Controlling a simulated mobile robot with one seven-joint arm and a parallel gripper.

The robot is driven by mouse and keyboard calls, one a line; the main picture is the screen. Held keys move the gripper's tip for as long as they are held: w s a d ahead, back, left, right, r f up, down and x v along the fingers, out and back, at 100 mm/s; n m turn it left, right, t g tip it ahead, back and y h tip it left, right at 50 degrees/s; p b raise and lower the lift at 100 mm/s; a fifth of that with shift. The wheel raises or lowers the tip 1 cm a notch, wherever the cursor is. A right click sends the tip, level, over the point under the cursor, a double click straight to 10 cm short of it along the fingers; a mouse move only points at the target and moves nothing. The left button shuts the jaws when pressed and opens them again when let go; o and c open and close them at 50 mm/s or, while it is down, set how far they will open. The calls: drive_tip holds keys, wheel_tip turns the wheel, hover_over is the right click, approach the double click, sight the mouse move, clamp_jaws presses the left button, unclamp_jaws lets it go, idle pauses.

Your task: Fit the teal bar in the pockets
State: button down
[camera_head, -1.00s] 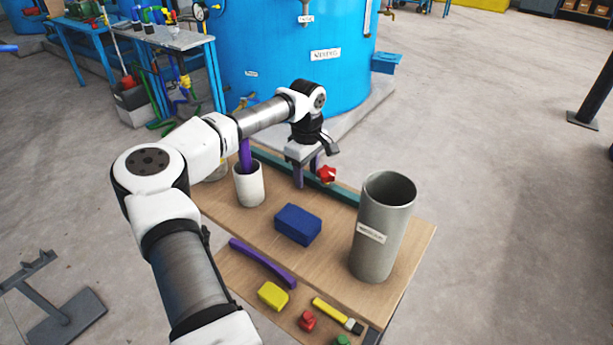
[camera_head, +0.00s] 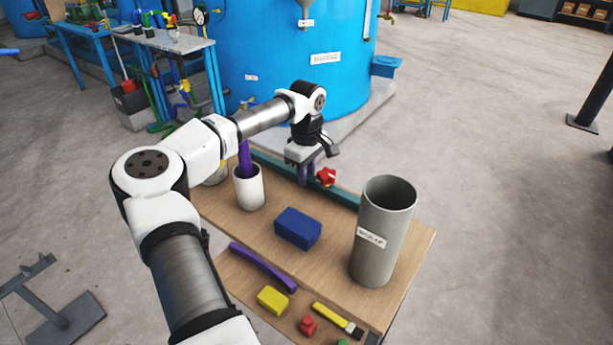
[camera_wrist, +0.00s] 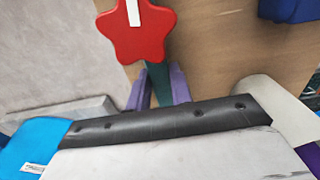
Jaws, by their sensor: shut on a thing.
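The teal bar (camera_head: 343,197) lies along the back edge of the wooden table top, partly hidden behind my arm and gripper. A red star-shaped knob (camera_head: 326,177) sits on or beside it, just right of my gripper. My gripper (camera_head: 306,178) points down with its purple fingers shut on the bar. In the wrist view the teal bar (camera_wrist: 158,82) shows between the two purple fingers, below the red star knob (camera_wrist: 146,34). I cannot make out the pockets in either view.
A tall grey cylinder (camera_head: 383,235) and a blue block (camera_head: 298,228) stand in front of the bar. A white cup (camera_head: 249,188) holds a purple piece at left. A lower shelf holds a purple curved piece (camera_head: 262,266) and a yellow block (camera_head: 273,299). A blue tank (camera_head: 270,60) stands behind.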

wheel_tip(320, 180, up, 20)
drive_tip(key=shift+f, duration=0.2)
idle(0.4)
